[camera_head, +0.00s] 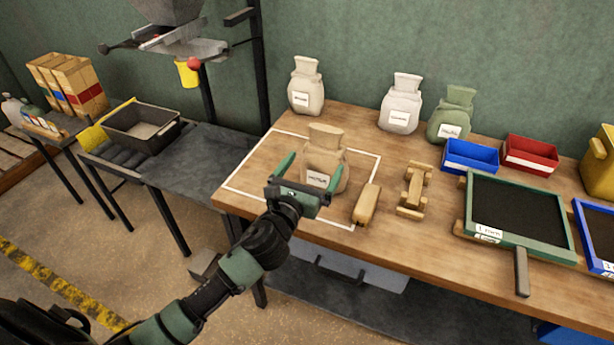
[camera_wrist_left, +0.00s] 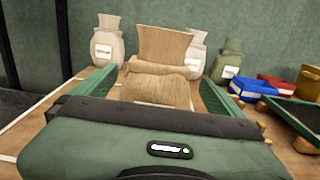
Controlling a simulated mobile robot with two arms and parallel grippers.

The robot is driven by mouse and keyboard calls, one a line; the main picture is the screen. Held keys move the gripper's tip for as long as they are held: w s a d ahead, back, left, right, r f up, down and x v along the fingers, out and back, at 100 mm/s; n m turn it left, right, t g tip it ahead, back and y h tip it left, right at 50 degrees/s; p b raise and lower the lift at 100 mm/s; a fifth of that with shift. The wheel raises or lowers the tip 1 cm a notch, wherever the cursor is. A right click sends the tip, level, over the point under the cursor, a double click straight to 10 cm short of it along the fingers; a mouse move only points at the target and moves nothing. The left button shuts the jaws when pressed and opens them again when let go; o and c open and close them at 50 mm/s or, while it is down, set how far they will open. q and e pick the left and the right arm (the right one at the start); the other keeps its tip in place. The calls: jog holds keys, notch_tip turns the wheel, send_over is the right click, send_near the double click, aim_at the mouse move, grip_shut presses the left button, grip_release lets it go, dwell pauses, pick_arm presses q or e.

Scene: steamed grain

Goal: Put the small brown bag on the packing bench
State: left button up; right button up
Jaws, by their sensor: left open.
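The small brown bag (camera_head: 325,150) stands upright, with a white label, inside a white outline on the wooden bench (camera_head: 240,182). My left gripper (camera_head: 311,168) is open, with one green finger on each side of the bag. In the left wrist view the brown bag (camera_wrist_left: 163,55) shows between the fingers, filling the middle; its lower part is hidden behind the gripper body. I cannot tell whether the fingers touch it. My right gripper is not in view. No bench is marked as the packing bench.
A beige bag (camera_head: 306,88), a white bag (camera_head: 401,105) and a green bag (camera_head: 451,118) stand at the back. Wooden pieces (camera_head: 366,204) lie right of the brown bag. A framed sieve (camera_head: 480,238) lies further right. A dark table (camera_head: 205,165) stands left.

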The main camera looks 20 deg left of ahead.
pick_arm(q)
jog(key=s, duration=0.4)
dwell(1.2)
